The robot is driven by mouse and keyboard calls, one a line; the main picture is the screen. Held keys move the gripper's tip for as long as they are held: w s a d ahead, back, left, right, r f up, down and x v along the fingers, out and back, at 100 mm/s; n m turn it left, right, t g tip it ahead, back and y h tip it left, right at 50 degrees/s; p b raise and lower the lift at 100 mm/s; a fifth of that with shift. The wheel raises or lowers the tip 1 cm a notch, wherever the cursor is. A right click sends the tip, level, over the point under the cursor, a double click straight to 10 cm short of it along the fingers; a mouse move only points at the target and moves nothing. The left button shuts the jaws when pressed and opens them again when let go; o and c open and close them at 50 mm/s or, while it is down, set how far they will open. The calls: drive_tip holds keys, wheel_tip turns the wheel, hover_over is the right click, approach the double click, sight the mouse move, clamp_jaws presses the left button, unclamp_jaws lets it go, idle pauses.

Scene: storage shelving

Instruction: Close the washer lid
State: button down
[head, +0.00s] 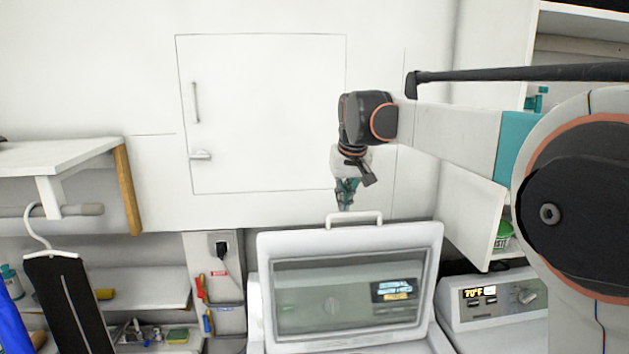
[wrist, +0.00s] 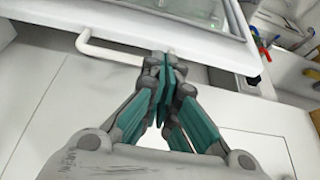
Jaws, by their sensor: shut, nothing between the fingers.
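The washer lid (head: 345,300) stands raised, a white frame around a dark see-through window, in the lower middle of the head view. Its white bar handle (head: 353,218) is on the top edge. I cannot tell whether the fingers touch the lid. The washer's body below is mostly hidden.
A second machine with a lit display (head: 490,300) stands right of the washer. An open cabinet door (head: 470,215) hangs above it. A wall outlet (head: 220,246) and shelves (head: 150,285) are on the left. The wall panel (head: 265,110) is behind.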

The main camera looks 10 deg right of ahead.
drive_tip(key=w+a+r+p, duration=0.2)
drive_tip(key=w+r+p, duration=0.3)
drive_tip(key=w, duration=0.4)
wheel_tip(320, 180, down, 11)
drive_tip(key=p, duration=0.3)
drive_tip(key=shift+w+r+g, duration=0.15)
drive_tip(key=shift+w+g, duration=0.05)
drive_tip(key=shift+g, duration=0.2)
drive_tip(key=shift+s+d, duration=0.1)
